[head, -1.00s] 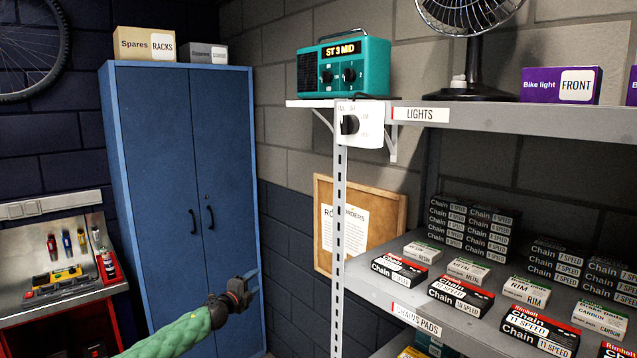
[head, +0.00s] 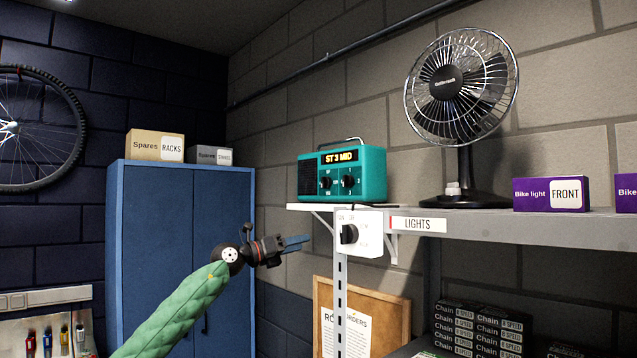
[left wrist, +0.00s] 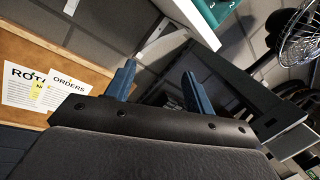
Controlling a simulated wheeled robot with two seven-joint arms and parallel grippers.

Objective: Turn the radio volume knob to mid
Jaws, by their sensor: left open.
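The teal radio (head: 343,174) stands on a small white shelf (head: 312,208) in the head view. Its display reads "ST 3 MID". Two black knobs sit on its front below the display, a left knob (head: 325,183) and a right knob (head: 347,181). My right gripper is not in view.
A white switch box with a black dial (head: 349,234) hangs under the shelf edge, right of my left gripper. A black fan (head: 461,90) and purple bike light boxes (head: 551,194) stand on the right shelf. A notice board (head: 378,316) is below.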

